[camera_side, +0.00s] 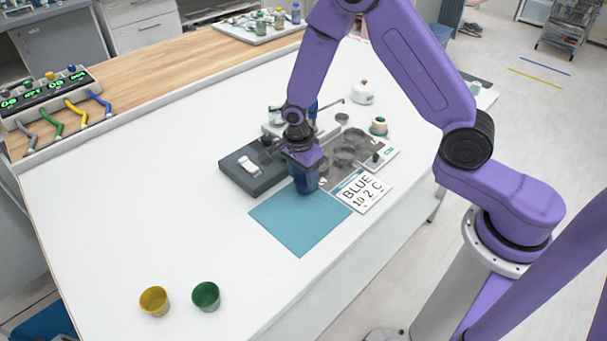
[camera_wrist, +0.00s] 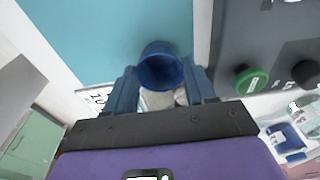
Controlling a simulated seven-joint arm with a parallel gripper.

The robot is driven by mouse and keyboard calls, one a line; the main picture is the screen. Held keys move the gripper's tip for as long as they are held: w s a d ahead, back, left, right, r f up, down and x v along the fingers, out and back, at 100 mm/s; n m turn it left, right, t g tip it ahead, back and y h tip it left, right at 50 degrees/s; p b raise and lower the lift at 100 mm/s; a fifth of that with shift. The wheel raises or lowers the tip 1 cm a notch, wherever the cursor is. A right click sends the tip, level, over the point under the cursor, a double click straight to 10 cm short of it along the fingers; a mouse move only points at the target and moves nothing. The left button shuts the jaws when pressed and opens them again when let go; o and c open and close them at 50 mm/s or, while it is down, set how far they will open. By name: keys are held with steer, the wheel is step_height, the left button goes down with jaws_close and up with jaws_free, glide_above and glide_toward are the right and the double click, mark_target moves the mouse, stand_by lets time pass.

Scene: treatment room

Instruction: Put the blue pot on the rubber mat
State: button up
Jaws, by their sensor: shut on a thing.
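The blue pot (camera_side: 306,180) is in my gripper (camera_side: 303,168), at the back edge of the teal rubber mat (camera_side: 300,225) in the side view. In the wrist view, the pot (camera_wrist: 161,66) sits between the two fingers of my gripper (camera_wrist: 162,88), its round mouth facing the camera. The mat (camera_wrist: 110,30) shows beyond and to the left of it. My gripper is shut on the pot. I cannot tell whether the pot's base touches the mat. The bare mat is otherwise empty.
A yellow pot (camera_side: 154,301) and a green pot (camera_side: 206,296) stand at the front left. A white card reading "BLUE 10' 2 C" (camera_side: 362,190) lies right of the mat. A dark grey box (camera_side: 253,168) and a grey device (camera_side: 345,150) stand behind it.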

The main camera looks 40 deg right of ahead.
mark_target(299, 191)
steer(key=shift+f, duration=0.1)
steer(key=o, duration=1)
steer(key=s+a+r+n, duration=0.1)
steer(key=s+r+n, duration=0.25)
steer(key=r, duration=0.45)
steer(key=s+a+r+n, duration=0.2)
steer(key=r+n, duration=0.2)
steer(key=r, duration=0.3)
steer(key=s+d+r+n, duration=0.1)
steer(key=s+n, duration=0.6)
steer(key=s+d+r+n+y, duration=0.1)
steer(key=s+d+r+n, duration=0.1)
steer(key=s+n, duration=0.5)
steer(key=s+d+r+n, duration=0.1)
steer(key=s+d+n, duration=0.1)
steer(key=s+n, duration=0.6)
steer(key=shift+s+d+r+n+y, duration=0.1)
steer(key=shift+d+r+n+y, duration=0.1)
steer(key=shift+n+y, duration=0.3)
